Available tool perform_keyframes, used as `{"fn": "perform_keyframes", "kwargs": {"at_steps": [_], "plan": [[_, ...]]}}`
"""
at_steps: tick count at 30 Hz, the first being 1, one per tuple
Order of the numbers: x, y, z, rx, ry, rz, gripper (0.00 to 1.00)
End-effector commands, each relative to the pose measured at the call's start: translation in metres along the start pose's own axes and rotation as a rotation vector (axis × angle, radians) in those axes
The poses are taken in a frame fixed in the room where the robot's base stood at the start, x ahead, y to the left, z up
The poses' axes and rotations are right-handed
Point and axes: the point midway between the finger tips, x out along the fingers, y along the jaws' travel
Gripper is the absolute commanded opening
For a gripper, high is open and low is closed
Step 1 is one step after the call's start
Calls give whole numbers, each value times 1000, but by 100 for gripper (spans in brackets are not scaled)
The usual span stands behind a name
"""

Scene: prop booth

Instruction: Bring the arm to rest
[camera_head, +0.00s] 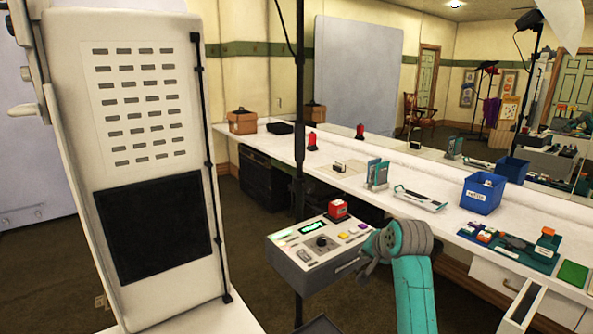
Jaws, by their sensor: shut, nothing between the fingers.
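My teal and grey arm reaches up from the bottom edge, right of centre, and bends over to the left at its grey joint. My gripper (364,268) is small and dark at the arm's left end, partly hidden by the arm's own joints. It is shut with nothing in it. It hangs at the right edge of a grey control box (296,276); I cannot tell whether it touches the box. The box has a lit green display, a dark knob and several coloured buttons. A red block-shaped item (338,210) sits at its back edge.
A tall white cabinet (150,180) with a dark panel fills the left, beside a thin black pole (299,150). Behind the arm, a long white counter (400,213) holds a blue bin (482,193), a teal tray (520,252) and a brown box (241,122). Dark floor lies between.

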Motion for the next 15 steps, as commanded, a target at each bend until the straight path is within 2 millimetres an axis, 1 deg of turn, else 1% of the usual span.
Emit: {"fn": "perform_keyframes", "kwargs": {"at_steps": [8, 11, 14, 15], "plan": [[23, 33, 41, -23, 25, -6, 0], [33, 50, 64, -35, 39, -9, 0], [42, 73, 94, -54, 59, -12, 0], [45, 83, 106, -62, 68, -14, 0]]}}
